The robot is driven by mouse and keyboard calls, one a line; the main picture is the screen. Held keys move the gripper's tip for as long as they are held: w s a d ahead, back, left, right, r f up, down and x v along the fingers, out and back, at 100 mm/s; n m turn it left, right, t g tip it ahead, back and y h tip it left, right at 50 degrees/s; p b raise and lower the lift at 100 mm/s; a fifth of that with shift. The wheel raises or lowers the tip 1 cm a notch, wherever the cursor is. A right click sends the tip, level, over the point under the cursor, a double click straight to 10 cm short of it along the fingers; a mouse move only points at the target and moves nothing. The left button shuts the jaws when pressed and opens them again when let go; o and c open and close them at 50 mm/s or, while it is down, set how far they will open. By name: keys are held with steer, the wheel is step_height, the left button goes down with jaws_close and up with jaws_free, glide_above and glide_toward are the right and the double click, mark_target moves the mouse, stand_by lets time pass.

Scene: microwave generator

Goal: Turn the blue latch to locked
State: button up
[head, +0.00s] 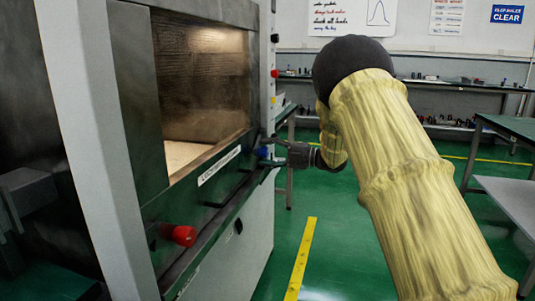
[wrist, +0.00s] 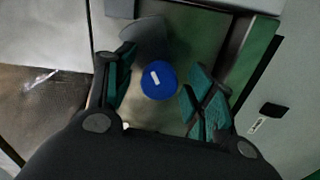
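The blue latch (wrist: 158,82) is a round blue knob with a short white mark, on the front of the machine. In the wrist view it sits between the two fingers of my gripper (wrist: 152,88), with a gap on each side. The gripper is open and holds nothing. Which way the latch is set, locked or not, I cannot tell.
The machine (head: 212,190) has a lit window above a labelled ledge. A red knob (head: 180,235) sticks out at its lower left. A green-topped table (head: 510,127) stands at the right. The green floor with a yellow stripe (head: 300,262) is clear.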

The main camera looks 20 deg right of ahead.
steer(key=v, duration=1.2)
stand_by(0.5)
